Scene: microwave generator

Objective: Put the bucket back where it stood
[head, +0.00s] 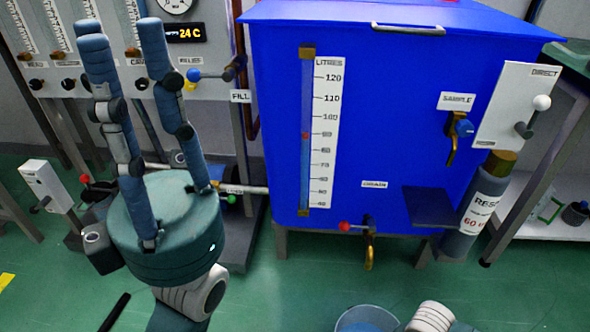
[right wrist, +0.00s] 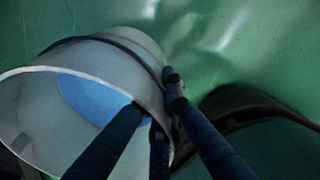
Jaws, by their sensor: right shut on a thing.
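The bucket (head: 367,320) shows at the bottom edge of the head view, cut off by the frame; its inside looks blue. In the right wrist view the bucket (right wrist: 135,45) is large and tilted, with a pale wall and a light rim, mouth to the lower left. My right gripper (right wrist: 160,110) is shut on the bucket's wall near the rim, with dark blue fingers on it. The bucket's underside is hidden. My left gripper (head: 120,40) stands open and empty at the left, fingers pointing up, away from the bucket.
A blue tank (head: 400,130) on legs stands ahead, with a brass drain tap (head: 369,255) low on its front and a small dark shelf (head: 432,207) at its right. A grey cylinder (head: 478,210) stands beside it. Green floor (head: 300,290) is clear in front.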

